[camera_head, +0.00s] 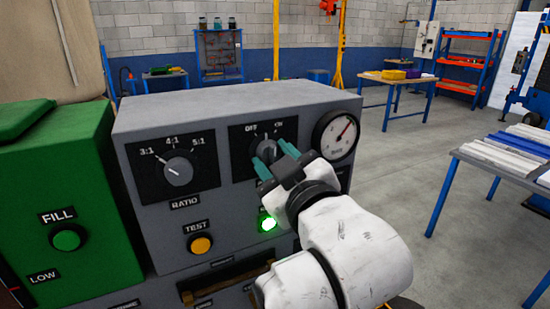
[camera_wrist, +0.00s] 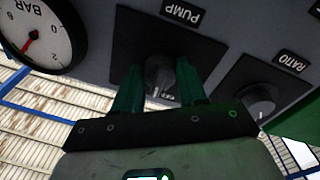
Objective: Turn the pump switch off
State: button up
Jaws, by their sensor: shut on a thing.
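The pump switch (camera_head: 267,150) is a dark grey knob on a black plate, with OFF at its upper left and ON at its upper right in the head view. It also shows in the wrist view (camera_wrist: 159,72), upside down beside the PUMP label (camera_wrist: 181,13). My gripper (camera_head: 275,160) has its two green fingers on either side of the knob and is shut on it. The fingers also show in the wrist view (camera_wrist: 160,86). They partly hide the knob, and I cannot tell clearly which way its pointer faces.
Left of the switch is the RATIO knob (camera_head: 178,171); right is the BAR gauge (camera_head: 336,135). A green FILL box (camera_head: 95,190) stands at left.

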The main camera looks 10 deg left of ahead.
jog(key=n, duration=0.5)
jog(key=shift+w+d+n+y, duration=0.1)
jog(key=shift+n+y, duration=0.3)
dwell(0.4)
jog(key=o, duration=1)
jog(key=shift+o, duration=0.2)
jog(key=b+v, duration=0.2)
jog(key=v, duration=0.8)
jog(key=shift+s+d, duration=0.15)
jog(key=shift+s, duration=0.2)
